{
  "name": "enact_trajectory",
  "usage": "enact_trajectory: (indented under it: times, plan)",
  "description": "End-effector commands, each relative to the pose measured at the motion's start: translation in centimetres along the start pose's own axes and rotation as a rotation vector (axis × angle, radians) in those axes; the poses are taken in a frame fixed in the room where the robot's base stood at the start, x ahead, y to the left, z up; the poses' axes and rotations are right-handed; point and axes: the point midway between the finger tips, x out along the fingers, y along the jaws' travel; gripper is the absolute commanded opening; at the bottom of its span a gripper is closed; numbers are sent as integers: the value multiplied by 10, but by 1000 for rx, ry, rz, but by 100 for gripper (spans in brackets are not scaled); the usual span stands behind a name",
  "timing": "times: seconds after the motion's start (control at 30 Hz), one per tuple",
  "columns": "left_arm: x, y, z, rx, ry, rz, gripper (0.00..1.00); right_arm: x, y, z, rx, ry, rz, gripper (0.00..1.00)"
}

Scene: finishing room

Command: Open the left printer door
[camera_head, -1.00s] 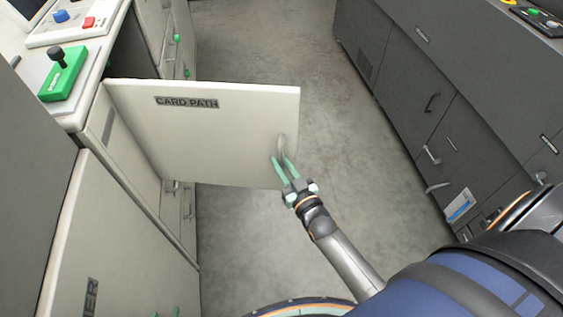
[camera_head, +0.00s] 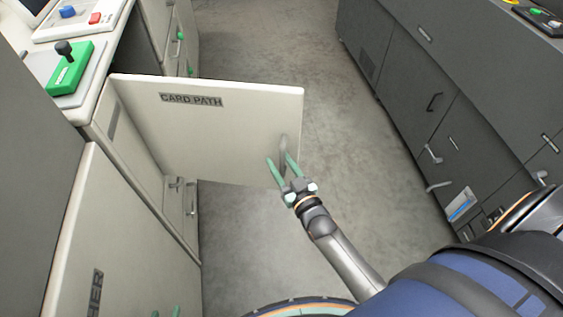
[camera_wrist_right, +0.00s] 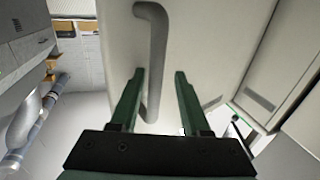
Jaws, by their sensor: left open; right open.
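A cream printer door labelled CARD PATH (camera_head: 215,130) stands swung out from the left cabinet in the head view, well open over the floor. Its grey bar handle (camera_head: 284,150) is near the free edge and also shows in the right wrist view (camera_wrist_right: 152,50). My right gripper (camera_head: 280,158) is open at the handle's lower part. In the wrist view its fingers (camera_wrist_right: 158,74) appear either side of the handle; contact cannot be told. Only green fingertips of my left gripper (camera_head: 165,312) show at the bottom edge, apart and empty, before a lower-left cream panel (camera_head: 125,245).
A green block with a black knob (camera_head: 70,67) sits on the left counter. Cream cabinets (camera_head: 170,30) continue beyond the door. Dark grey cabinets with handles (camera_head: 400,80) line the right side. Bare grey floor (camera_head: 290,60) lies between the rows.

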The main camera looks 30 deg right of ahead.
Motion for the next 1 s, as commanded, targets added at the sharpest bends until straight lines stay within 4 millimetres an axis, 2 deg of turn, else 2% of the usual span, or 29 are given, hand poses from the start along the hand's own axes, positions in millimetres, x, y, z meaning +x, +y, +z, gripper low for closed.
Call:
enact_trajectory:
  times: [0.27, 0.37, 0.47, 0.8, 1.0]
  plan:
    - [0, 0, 0, 0, 0, 0, 50, -2, 2, 1, 0, -3, 3, 50]
    - [0, 0, 0, 0, 0, 0, 50, -8, 2, 2, 0, -5, 3, 50]
    - [0, 0, 0, 0, 0, 0, 50, -22, 2, 2, 0, -6, 3, 50]
    - [1, 0, 1, 0, 0, 0, 50, -90, 1, 2, 0, -6, 2, 50]
    - [1, 0, 2, 0, 0, 0, 50, -117, 1, 1, 1, -3, 1, 50]
